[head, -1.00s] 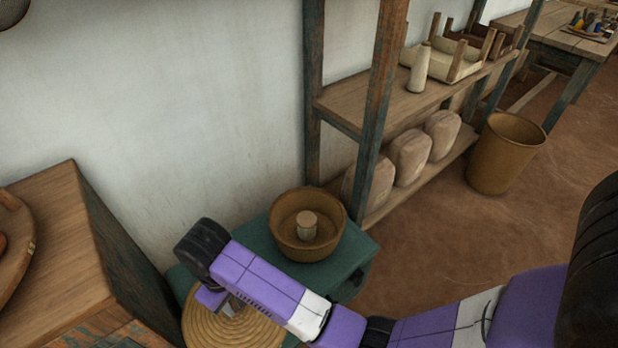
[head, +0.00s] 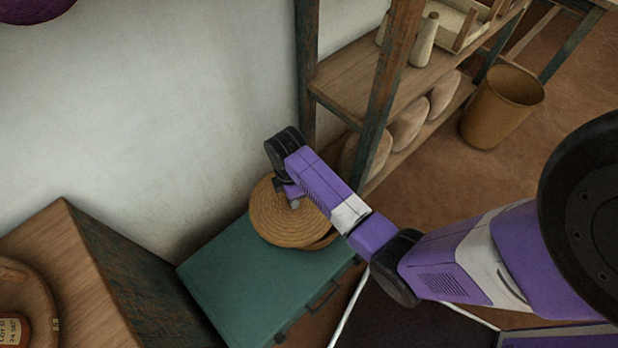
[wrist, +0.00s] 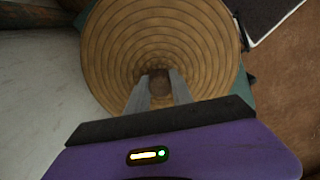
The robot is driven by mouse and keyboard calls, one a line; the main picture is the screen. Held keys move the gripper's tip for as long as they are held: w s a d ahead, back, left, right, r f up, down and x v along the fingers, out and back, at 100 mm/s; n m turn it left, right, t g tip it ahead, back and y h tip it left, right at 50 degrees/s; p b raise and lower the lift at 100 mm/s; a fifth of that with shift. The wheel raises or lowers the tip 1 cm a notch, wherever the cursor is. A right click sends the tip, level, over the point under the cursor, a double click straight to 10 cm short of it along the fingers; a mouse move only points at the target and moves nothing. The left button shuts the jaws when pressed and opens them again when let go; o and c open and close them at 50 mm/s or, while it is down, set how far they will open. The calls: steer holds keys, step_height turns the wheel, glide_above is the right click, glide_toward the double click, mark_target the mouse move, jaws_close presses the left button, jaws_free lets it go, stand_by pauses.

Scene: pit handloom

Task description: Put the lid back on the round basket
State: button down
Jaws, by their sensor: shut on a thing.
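The round coiled-straw lid (head: 272,225) is over the round basket at the back end of the green chest. Only a sliver of the basket (head: 325,242) shows past the lid's lower right edge; the rest is hidden. I cannot tell whether the lid touches the rim or hangs just above it. My gripper (head: 293,203) is shut on the lid's knob at its centre. The wrist view shows both fingers (wrist: 158,88) at the small dark knob, with the lid's rings (wrist: 112,50) filling the view.
The green chest's top (head: 240,275) is clear in front of the basket. A wooden cabinet (head: 60,245) with a round tray stands at left. A wooden shelf rack (head: 345,85) stands close behind the basket, and a tall bin (head: 500,108) stands on the floor at right.

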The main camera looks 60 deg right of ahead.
steer(key=s+d+n+p, duration=0.1)
steer(key=s+d+r+n+p, duration=0.1)
steer(key=s+d+n+p, duration=0.1)
steer(key=shift+d, duration=0.2)
steer(key=shift+s+d+f+n, duration=0.1)
steer(key=shift+s+d+n, duration=0.15)
steer(key=shift+n, duration=0.35)
step_height(320, 180, down, 5)
steer(key=b, duration=0.5)
steer(key=shift+f+b, duration=0.4)
steer(key=shift+f, duration=0.3)
steer(key=shift+p, duration=0.55)
steer(key=shift+f+p, duration=0.15)
steer(key=shift+p, duration=0.25)
stand_by(1.7)
